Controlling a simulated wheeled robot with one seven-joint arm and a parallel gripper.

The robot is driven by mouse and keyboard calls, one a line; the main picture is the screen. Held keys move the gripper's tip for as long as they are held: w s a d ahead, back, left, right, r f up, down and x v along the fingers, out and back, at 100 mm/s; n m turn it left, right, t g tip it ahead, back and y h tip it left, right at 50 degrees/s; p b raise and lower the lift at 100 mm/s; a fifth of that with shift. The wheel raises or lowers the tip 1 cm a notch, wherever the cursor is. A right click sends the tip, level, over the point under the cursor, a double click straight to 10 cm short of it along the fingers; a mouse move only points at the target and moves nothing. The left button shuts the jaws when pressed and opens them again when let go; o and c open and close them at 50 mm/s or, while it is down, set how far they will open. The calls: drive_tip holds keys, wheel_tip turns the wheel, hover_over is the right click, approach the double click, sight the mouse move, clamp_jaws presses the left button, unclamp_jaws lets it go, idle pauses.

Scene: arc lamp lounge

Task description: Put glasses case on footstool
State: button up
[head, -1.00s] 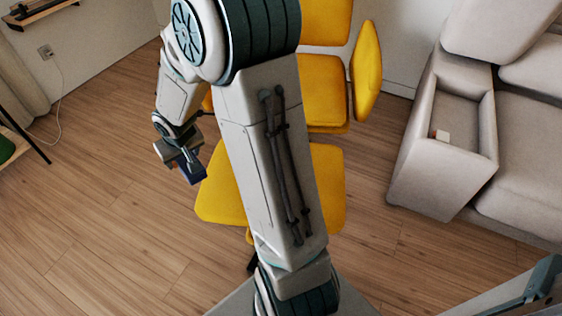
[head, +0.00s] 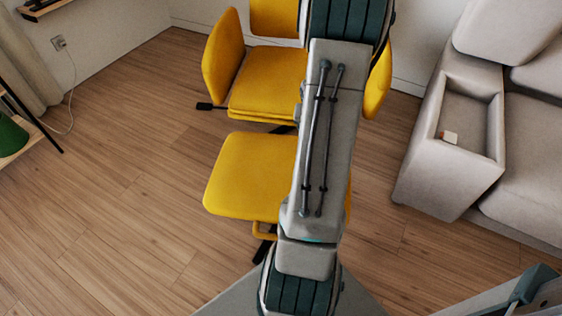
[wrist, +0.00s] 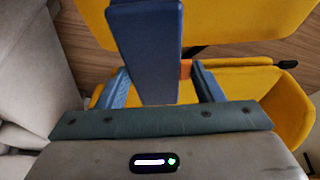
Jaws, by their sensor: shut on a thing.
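The glasses case is a dark blue, long flat block (wrist: 146,45) in the wrist view. My gripper (wrist: 162,85) is shut on its lower end there, with a finger on each side. The footstool is a yellow cushion (head: 245,175) in front of the yellow chair in the head view. Its right part is hidden by my arm. It seems to be the yellow surface (wrist: 245,20) at the top of the wrist view, with the case in front of its edge. The head view hides my gripper and the case behind my arm. I cannot tell the height of the case above the footstool.
The yellow chair (head: 265,85) stands behind the footstool, its black lever (head: 207,106) sticking out left. Wood floor at left is clear.

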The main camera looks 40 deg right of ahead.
drive_tip(key=w+a+f+b, duration=0.1)
drive_tip(key=a+f, duration=0.1)
drive_tip(key=a, duration=0.1)
drive_tip(key=w+a+f+b, duration=0.1)
drive_tip(key=a+f+b, duration=0.1)
drive_tip(key=a, duration=0.1)
drive_tip(key=w+a+f+b, duration=0.1)
drive_tip(key=a+f+b, duration=0.1)
drive_tip(key=a, duration=0.2)
drive_tip(key=shift+w+f, duration=0.1)
drive_tip(key=shift+f, duration=0.05)
drive_tip(key=shift+f+b, duration=1.35)
drive_tip(key=shift+f, duration=0.6)
drive_tip(key=shift+f, duration=0.15)
drive_tip(key=o, duration=1)
